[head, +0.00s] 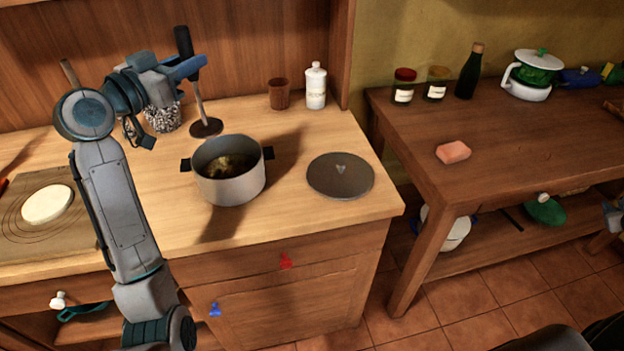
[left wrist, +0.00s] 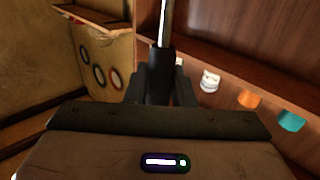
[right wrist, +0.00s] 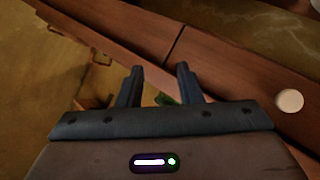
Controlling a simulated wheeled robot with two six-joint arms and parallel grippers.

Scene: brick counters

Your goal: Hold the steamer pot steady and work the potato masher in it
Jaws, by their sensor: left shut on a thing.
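The steamer pot (head: 230,188), grey with dark side handles, stands upright on the wooden counter with dark, lumpy contents inside. My left gripper (head: 190,68) is shut on the black handle of the potato masher (head: 198,100). The masher is nearly upright, its round dark head just behind the pot and outside it; I cannot tell whether it touches the counter. In the left wrist view the masher's handle (left wrist: 158,78) is between the fingers. My right gripper (right wrist: 159,84) is open and empty in the right wrist view, away from the pot.
A dark round lid (head: 340,176) lies right of the pot. A brown cup (head: 279,94) and white bottle (head: 316,87) stand behind. A patterned pot-like thing (head: 163,116) is partly behind my left arm.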

